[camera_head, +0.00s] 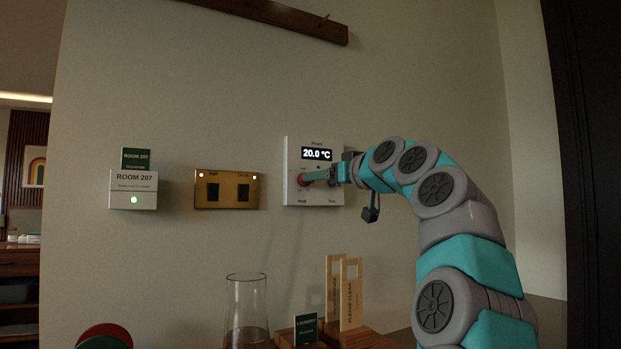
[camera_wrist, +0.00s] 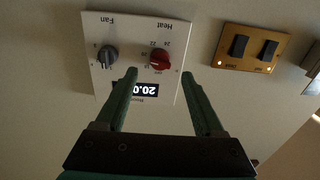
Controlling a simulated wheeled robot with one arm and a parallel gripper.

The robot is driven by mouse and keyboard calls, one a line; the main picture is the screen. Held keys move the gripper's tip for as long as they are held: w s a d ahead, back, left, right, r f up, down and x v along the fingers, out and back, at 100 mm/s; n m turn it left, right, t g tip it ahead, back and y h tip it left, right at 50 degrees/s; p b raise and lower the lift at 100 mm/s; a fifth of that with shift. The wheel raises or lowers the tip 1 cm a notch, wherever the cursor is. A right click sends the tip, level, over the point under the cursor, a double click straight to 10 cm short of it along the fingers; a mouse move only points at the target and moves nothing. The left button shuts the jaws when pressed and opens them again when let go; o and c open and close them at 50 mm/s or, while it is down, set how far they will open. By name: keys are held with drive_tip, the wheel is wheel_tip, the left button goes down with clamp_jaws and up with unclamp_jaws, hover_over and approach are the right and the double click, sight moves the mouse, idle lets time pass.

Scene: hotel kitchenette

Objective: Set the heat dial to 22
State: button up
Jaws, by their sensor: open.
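A white wall thermostat panel (camera_head: 293,148) has a lit display reading 20.0 °C. Its red heat dial (camera_head: 302,180) shows at the panel's left in the head view. The wrist view shows the panel upside down, with the red heat dial (camera_wrist: 160,58) and small numbers around it, including 22 and 24. I cannot clearly tell where the pointer stands. My gripper (camera_wrist: 160,76) is open and empty, its green fingers reaching toward the panel with the red dial just beyond and between the tips. In the head view my gripper (camera_head: 318,175) hides part of the panel.
A grey fan dial (camera_wrist: 108,57) sits beside the heat dial. A brass switch plate (camera_head: 228,204) and a Room 207 card holder (camera_head: 133,200) are on the wall to the left. Below stand a glass vase (camera_head: 246,300) and wooden door tags (camera_head: 350,295).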

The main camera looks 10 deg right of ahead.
drive_tip(key=shift+p+x, duration=1.05)
drive_tip(key=shift+x, duration=1.6)
clamp_jaws()
